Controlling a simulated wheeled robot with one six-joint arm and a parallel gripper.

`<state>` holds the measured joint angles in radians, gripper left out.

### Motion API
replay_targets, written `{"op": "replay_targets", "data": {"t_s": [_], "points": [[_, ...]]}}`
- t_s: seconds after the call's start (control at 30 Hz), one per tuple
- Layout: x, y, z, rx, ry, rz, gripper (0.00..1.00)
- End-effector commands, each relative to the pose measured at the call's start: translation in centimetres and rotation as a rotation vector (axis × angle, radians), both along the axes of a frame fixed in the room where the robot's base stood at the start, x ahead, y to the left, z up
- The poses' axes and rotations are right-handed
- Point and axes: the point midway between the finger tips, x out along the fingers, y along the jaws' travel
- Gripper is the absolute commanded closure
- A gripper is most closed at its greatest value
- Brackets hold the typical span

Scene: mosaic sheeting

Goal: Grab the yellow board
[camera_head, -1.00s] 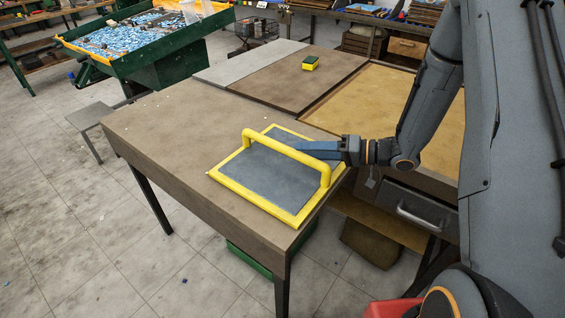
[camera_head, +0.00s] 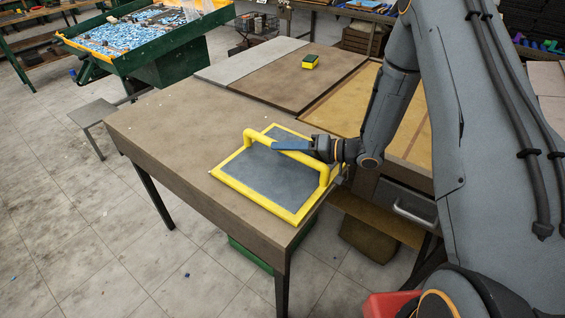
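The yellow board (camera_head: 232,186) lies flat near the front right corner of the brown table (camera_head: 160,120). It has a yellow rim, a dark grey middle and an arched yellow handle (camera_head: 260,137) running across it. My gripper (camera_head: 280,146) reaches in from the right at the handle's height. Its blue fingers overlap the handle's top bar in the picture. I cannot tell whether the fingers are around the bar, touching it or apart from it, nor how far open they are. My gripper hides part of the handle.
A yellow and green sponge (camera_head: 311,62) sits on a brown panel at the back of the table. A tan recessed panel (camera_head: 350,105) lies behind my arm. A green-framed table with blue mosaic (camera_head: 135,32) stands at the far left. The table's left part is clear.

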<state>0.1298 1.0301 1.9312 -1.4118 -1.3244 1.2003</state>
Motion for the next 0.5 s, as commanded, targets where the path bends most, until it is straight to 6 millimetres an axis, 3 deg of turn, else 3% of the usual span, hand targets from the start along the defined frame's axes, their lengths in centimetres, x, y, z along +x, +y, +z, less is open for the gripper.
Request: {"op": "replay_targets", "data": {"t_s": [0.03,0.2,0.5], "points": [[0.00,-0.01,0.00,0.000,0.000,0.000,0.74],[0.00,-0.03,0.00,-0.001,0.000,-0.001,1.00],[0.02,-0.08,0.00,0.000,0.000,-0.001,1.00]]}}
